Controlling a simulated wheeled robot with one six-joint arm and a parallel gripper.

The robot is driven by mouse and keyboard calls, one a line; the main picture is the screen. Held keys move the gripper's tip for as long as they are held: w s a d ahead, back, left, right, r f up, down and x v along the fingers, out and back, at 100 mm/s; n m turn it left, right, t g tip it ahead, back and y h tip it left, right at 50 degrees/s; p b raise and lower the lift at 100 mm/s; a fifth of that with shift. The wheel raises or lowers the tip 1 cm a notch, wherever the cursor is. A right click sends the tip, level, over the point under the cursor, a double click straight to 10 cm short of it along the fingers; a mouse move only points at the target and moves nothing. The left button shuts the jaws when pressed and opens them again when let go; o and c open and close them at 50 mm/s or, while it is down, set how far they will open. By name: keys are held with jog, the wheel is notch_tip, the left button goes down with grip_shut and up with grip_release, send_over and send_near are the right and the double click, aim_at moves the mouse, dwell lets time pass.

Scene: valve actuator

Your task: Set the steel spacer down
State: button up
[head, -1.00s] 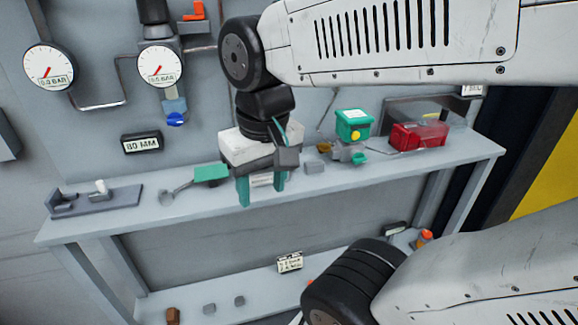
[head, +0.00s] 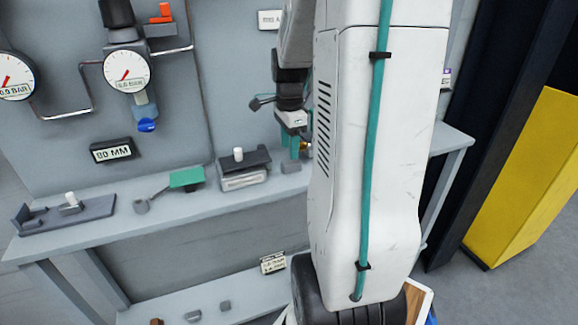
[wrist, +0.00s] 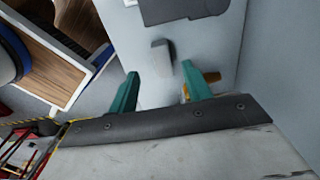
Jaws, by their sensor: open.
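A small grey block, which looks like the steel spacer (head: 291,166), sits on the upper shelf below my gripper (head: 294,146). In the wrist view the block (wrist: 162,56) stands on the pale shelf surface, just ahead of the gap between the two green fingers. My gripper (wrist: 160,70) is open and nothing is clamped in it. The fingers appear apart from the block; their exact height over the shelf is hard to tell. My white arm hides the right part of the shelf in the head view.
A dark fixture with a white knob (head: 242,168) stands left of the block. A green-handled tool (head: 187,179) and a grey stand (head: 65,211) lie farther left on the upper shelf (head: 140,222). Small grey blocks (head: 193,316) sit on the lower shelf. Gauges hang on the wall.

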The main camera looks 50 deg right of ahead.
aim_at(289, 162)
notch_tip(289, 162, down, 5)
jog(key=shift+w+d, duration=0.1)
jog(key=shift+w, duration=0.05)
grip_shut()
jog(key=shift+r, duration=0.15)
jog(key=shift+r, duration=0.6)
notch_tip(289, 162, up, 2)
jog(key=shift+r, duration=0.15)
jog(key=s+a, duration=0.3)
jog(key=s, duration=0.4)
jog(key=s+a+r, duration=0.1)
jog(key=s+a, duration=0.3)
jog(key=s, duration=0.3)
jog(key=shift+a+r, duration=0.15)
jog(key=shift+a, duration=0.15)
jog(key=shift+s, duration=0.1)
